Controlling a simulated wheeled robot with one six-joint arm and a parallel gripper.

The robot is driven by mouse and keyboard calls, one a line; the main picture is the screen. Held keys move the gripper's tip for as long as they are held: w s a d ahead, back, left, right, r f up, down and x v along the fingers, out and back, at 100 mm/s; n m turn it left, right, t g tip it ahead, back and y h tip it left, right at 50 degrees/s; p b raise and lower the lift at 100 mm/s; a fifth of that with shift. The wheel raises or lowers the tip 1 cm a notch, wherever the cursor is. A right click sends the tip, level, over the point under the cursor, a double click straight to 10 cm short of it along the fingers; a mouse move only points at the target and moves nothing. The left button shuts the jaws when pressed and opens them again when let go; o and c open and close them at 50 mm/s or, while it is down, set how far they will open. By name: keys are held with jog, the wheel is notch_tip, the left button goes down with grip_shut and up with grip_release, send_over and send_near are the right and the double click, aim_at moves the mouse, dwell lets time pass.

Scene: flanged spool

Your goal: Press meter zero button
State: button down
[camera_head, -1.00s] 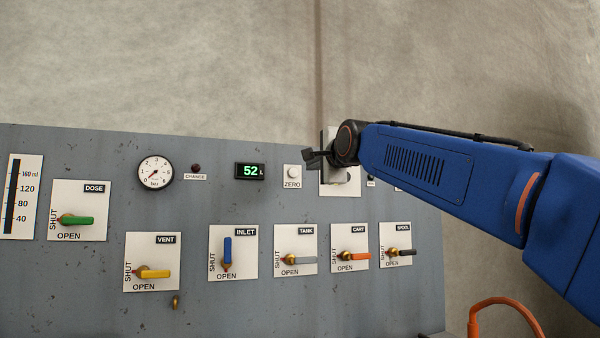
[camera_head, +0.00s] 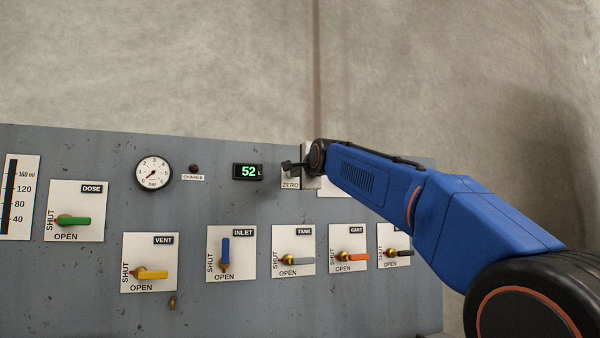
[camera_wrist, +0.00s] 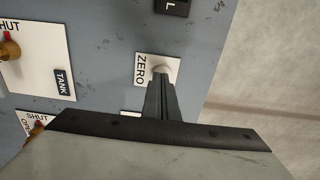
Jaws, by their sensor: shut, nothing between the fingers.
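The meter display (camera_head: 248,171) reads 52 in green on the grey panel. The zero button's white plate (camera_head: 290,184) is just right of it, and my gripper covers the button in the head view. In the wrist view the round white zero button (camera_wrist: 163,69) shows beside the ZERO label (camera_wrist: 140,70). My gripper (camera_head: 287,166) is shut and empty, with its tips (camera_wrist: 158,80) at the button. I cannot tell whether they touch it.
Below is a row of valve handles: vent (camera_head: 152,274), inlet (camera_head: 225,252), tank (camera_head: 298,261), cart (camera_head: 352,256). A pressure gauge (camera_head: 153,174) and the CHANGE lamp (camera_head: 194,167) are left of the display. Bare wall lies above the panel.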

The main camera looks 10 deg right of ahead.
jog(key=shift+w, duration=0.45)
jog(key=shift+w+a, duration=0.1)
